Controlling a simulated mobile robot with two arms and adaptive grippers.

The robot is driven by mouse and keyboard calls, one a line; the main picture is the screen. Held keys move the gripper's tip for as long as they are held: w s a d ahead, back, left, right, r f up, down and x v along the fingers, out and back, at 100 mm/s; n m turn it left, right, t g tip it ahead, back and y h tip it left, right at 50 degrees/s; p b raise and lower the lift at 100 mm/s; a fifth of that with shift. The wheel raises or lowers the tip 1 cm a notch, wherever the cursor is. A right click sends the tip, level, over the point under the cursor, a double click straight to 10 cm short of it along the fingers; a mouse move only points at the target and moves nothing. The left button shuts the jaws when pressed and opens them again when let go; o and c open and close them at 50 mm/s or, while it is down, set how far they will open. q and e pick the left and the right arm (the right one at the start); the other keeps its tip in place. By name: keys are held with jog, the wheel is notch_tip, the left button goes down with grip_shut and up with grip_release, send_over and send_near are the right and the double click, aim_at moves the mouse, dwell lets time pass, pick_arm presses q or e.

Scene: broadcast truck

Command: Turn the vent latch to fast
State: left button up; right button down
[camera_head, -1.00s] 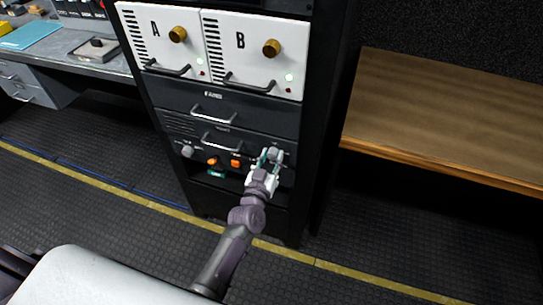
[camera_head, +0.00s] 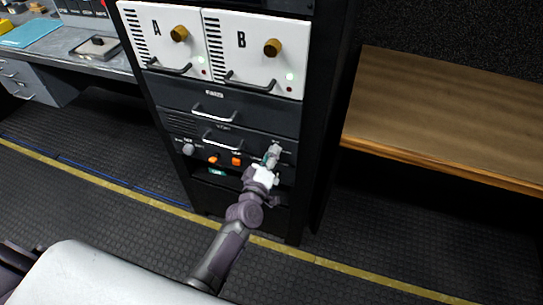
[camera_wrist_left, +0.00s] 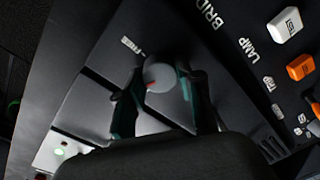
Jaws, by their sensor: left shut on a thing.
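The vent latch appears to be the grey round-ended knob on the lower rack panel (camera_head: 227,141). In the left wrist view the knob (camera_wrist_left: 160,74) shows a small red mark on its face and sits between my two fingers. My left gripper (camera_head: 271,158) is shut on it, at the panel's right end; it also shows in the left wrist view (camera_wrist_left: 163,98). The fingers and wrist hide much of the knob in the head view. Small lettering lies beside the knob, too small to read surely. My right gripper is not in view.
Orange switches (camera_head: 236,161) and a grey knob (camera_head: 188,149) sit left of my gripper on the same panel. Drawer handles (camera_head: 222,141) stick out above. A wooden bench (camera_head: 440,115) stands at the right. The floor in front is clear.

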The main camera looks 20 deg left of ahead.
pick_arm(q)
jog(key=shift+n+b, duration=0.35)
jog(key=shift+n, duration=1.45)
jog(key=o, duration=1.2)
jog(key=shift+c, duration=0.2)
jog(key=s, duration=1.2)
jog(key=shift+a+r, duration=0.25)
jog(key=shift+f, duration=0.1)
